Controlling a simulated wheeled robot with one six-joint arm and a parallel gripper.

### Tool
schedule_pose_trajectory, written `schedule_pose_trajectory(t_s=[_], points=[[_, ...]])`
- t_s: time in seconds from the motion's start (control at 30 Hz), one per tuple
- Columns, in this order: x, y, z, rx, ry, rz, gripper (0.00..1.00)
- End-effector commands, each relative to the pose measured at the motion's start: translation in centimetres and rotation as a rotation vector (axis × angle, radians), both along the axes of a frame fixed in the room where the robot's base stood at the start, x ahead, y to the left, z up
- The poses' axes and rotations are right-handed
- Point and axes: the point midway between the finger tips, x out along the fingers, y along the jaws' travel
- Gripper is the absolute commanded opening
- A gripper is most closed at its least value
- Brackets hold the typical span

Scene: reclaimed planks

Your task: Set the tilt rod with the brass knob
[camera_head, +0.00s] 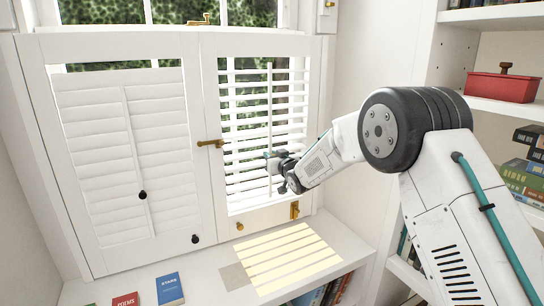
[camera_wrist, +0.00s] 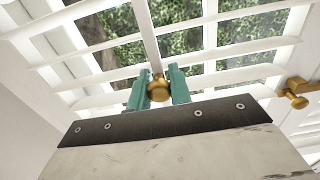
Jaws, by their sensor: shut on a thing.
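The brass knob (camera_wrist: 158,88) sits between the two teal fingers of my gripper (camera_wrist: 158,90) in the wrist view, and the gripper is shut on it. The white tilt rod (camera_wrist: 146,35) runs away from the knob across the slats. In the head view the tilt rod (camera_head: 269,120) stands in front of the right shutter panel, with my gripper (camera_head: 272,157) at its lower part. The right panel's slats (camera_head: 240,140) are open, with greenery showing between them. The knob is hidden behind my gripper in the head view.
The left shutter panel (camera_head: 100,150) has closed slats and a dark knob (camera_head: 142,194) on its rod. A brass latch (camera_head: 210,143) joins the panels' middle. A red box (camera_head: 502,87) sits on the right shelf.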

Motion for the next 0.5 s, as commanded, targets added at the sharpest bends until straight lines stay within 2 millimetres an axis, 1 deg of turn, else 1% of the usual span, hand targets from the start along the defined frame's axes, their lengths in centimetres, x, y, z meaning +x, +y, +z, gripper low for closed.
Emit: schedule_pose_trajectory(t_s=[0.2, 0.3, 0.5], points=[[0.0, 0.0, -3.5, -0.001, 0.004, 0.000, 0.00], [0.0, 0.0, -4.7, -0.001, 0.002, 0.000, 0.00], [0.0, 0.0, -5.0, -0.001, 0.003, 0.000, 0.00]])
